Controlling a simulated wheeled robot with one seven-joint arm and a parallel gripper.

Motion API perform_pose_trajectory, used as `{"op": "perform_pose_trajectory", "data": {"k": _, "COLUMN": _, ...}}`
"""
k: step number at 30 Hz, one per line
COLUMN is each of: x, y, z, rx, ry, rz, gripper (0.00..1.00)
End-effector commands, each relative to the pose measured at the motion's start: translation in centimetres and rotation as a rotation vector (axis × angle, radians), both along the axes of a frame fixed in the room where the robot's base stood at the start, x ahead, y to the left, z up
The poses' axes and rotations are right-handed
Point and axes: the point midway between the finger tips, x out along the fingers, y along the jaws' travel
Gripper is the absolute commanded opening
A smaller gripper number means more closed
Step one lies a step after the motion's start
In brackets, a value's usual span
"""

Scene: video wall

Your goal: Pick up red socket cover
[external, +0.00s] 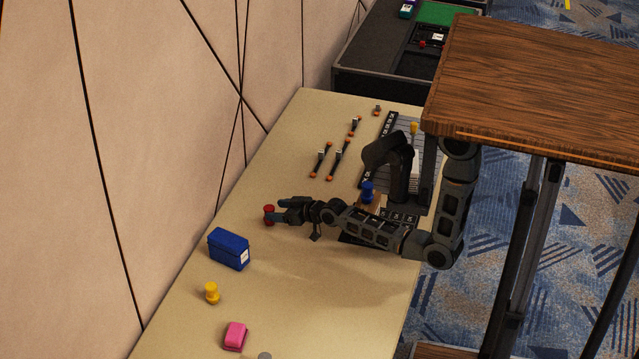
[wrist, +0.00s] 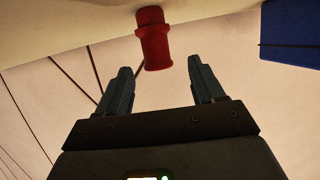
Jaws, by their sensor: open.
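The red socket cover (external: 269,214) stands on the beige table, near its wall-side edge. In the wrist view the red socket cover (wrist: 154,40) is a small flanged cylinder, seen ahead of and between the fingertips. My gripper (external: 282,210) reaches low over the table toward the wall, with its fingers at the cover. In the wrist view my gripper (wrist: 160,75) is open, its two fingers spread wide with a gap between them. The cover appears just beyond the fingertips there; I cannot tell whether either finger touches it.
A blue box (external: 229,249) stands near the cover and shows in the wrist view (wrist: 291,32). A yellow cover (external: 212,293) and a pink block (external: 235,336) lie nearer the camera. A blue cover (external: 367,192) stands by my arm. Several orange-tipped parts (external: 331,160) lie farther back. The wall (external: 130,140) borders the table.

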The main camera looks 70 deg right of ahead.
Motion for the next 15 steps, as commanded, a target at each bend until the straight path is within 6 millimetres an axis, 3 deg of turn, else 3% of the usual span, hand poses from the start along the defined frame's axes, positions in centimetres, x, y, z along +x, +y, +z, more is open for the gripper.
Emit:
{"op": "perform_pose_trajectory", "data": {"k": 9, "x": 3.6, "y": -1.0, "z": -1.4, "rx": 0.000, "ry": 0.000, "rz": 0.000, "gripper": 0.68}}
{"op": "perform_pose_trajectory", "data": {"k": 15, "x": 4.1, "y": -1.1, "z": -1.6, "rx": -0.001, "ry": -0.001, "rz": -0.001, "gripper": 0.68}}
